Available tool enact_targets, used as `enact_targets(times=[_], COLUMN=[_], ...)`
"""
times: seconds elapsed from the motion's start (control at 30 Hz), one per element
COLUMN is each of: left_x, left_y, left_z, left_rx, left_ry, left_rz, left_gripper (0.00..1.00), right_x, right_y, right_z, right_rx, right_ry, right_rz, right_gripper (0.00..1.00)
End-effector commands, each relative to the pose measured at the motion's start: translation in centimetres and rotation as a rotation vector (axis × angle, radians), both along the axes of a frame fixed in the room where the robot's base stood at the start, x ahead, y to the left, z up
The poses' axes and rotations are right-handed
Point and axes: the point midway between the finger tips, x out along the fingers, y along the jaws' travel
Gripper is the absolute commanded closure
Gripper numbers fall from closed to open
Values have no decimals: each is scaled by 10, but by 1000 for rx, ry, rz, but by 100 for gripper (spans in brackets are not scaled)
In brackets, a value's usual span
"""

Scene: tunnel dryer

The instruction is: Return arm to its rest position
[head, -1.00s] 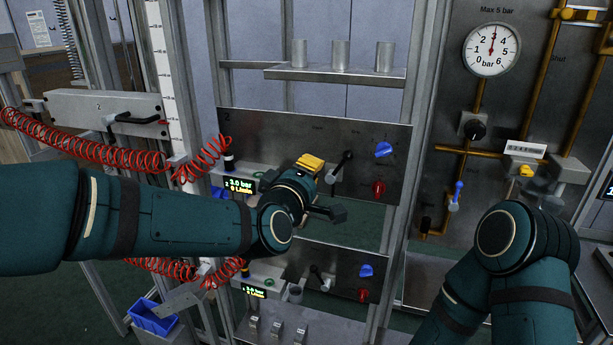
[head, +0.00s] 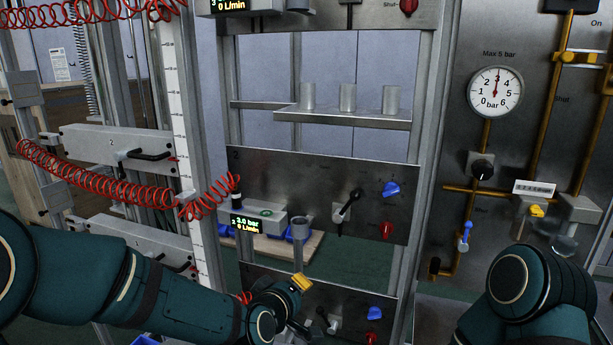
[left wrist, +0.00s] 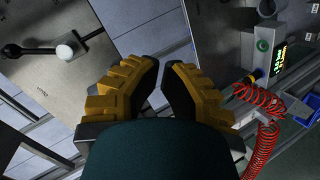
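My left gripper (head: 304,288) is low in the middle of the head view, in front of the lower panel (head: 352,300). Its yellow fingers also show in the left wrist view (left wrist: 166,66). They have a narrow gap between their tips and nothing between them. My left arm (head: 150,290) reaches in from the lower left, well below the black handle (head: 349,206) of the panel marked 2 (head: 300,168). My right arm (head: 530,290) is bent at the lower right; its gripper cannot be made out.
Red coiled hoses (head: 95,180) hang at left beside the metal uprights. A shelf (head: 340,117) holds three metal cups. A display (head: 246,222) reads 3.0 bar and 0 L/min. A gauge (head: 495,91) and brass pipes are on the right panel.

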Motion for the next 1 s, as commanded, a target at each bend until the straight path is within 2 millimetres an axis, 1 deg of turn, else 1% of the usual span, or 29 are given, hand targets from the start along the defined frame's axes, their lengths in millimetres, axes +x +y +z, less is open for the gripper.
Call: enact_targets(times=[0.03, 0.07, 0.1, 0.17, 0.2, 0.27, 0.3, 0.37, 0.4, 0.5, 0.6, 0.7, 0.8, 1.0], left_x=[-7, -13, -21, -37, -50, -72, -88, -114, -131, -171, -202, -220, -226, -225], left_y=[9, 14, 21, 30, 37, 47, 53, 61, 66, 75, 80, 83, 84, 84], left_z=[-37, -57, -82, -120, -144, -178, -200, -229, -245, -277, -296, -305, -307, -307], left_rx=[59, 94, 139, 203, 242, 295, 327, 366, 388, 424, 440, 447, 449, 450], left_ry=[65, 101, 148, 220, 270, 345, 395, 468, 513, 607, 670, 704, 715, 714], left_rz=[-19, -35, -58, -99, -131, -180, -218, -278, -316, -412, -485, -528, -544, -543], left_gripper=[100, 100, 100, 100, 100, 100, 100, 100, 100, 100, 100, 100, 100, 100], right_x=[0, 0, 0, 0, 0, 0, 0, 0, 0, 0, 0, 0, 0, 0], right_y=[0, 0, 0, 0, 0, 0, 0, 0, 0, 0, 0, 0, 0, 0], right_z=[0, 0, 0, 0, 0, 0, 0, 0, 0, 0, 0, 0, 0, 0], right_rx=[0, 0, 0, 0, 0, 0, 0, 0, 0, 0, 0, 0, 0, 0], right_ry=[0, 0, 0, 0, 0, 0, 0, 0, 0, 0, 0, 0, 0, 0], right_rz=[0, 0, 0, 0, 0, 0, 0, 0, 0, 0, 0, 0, 0, 0], right_gripper=[59, 59, 59, 59, 59, 59, 59, 59, 59, 59, 59, 59, 59, 59])
